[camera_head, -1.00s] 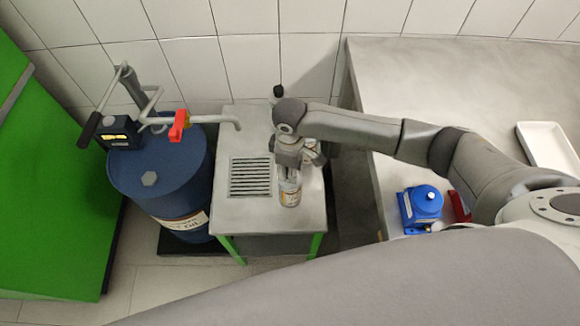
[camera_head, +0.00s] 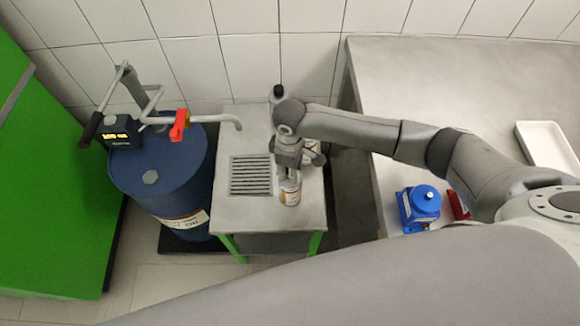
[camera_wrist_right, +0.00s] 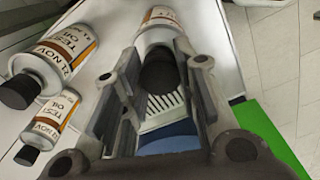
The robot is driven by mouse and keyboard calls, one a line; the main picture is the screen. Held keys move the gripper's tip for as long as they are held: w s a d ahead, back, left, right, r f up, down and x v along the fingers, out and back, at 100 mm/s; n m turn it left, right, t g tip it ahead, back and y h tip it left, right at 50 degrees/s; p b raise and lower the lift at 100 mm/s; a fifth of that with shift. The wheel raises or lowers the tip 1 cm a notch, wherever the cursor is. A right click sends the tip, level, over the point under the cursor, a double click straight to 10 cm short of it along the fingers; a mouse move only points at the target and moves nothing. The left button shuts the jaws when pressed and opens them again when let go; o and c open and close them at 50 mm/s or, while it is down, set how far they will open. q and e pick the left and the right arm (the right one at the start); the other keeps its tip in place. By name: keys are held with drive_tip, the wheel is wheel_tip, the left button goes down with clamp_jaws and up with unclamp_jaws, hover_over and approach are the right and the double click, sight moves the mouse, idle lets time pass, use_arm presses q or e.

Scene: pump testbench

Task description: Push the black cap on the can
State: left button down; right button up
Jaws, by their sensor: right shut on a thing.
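A white can with an orange label band (camera_head: 290,192) stands at the front right of the small grey table. It also shows at the top of the right wrist view (camera_wrist_right: 162,36). My right gripper (camera_head: 289,168) is just above this can, pointing down. In the right wrist view, its fingers (camera_wrist_right: 160,92) are around a black cap (camera_wrist_right: 158,72) in line with the can's top. I cannot tell whether the cap is fully seated, as the fingers hide much of the joint. My left gripper is not in view.
Other capped cans stand close by, a large one (camera_wrist_right: 60,55) and a smaller one (camera_wrist_right: 50,122). A grille (camera_head: 251,176) lies left of the can. A blue drum (camera_head: 160,180) with a spout (camera_head: 225,119) is further left. A blue device (camera_head: 420,207) sits on the right bench.

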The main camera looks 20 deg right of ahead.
drive_tip(key=shift+f, duration=0.15)
idle(0.3)
drive_tip(key=o, duration=0.8)
drive_tip(key=shift+o, duration=0.3)
drive_tip(key=o, duration=0.8)
drive_tip(key=shift+r+p, duration=1.4)
drive_tip(key=shift+p, duration=0.3)
drive_tip(key=shift+r+p, duration=2.15)
drive_tip(key=shift+p, duration=0.4)
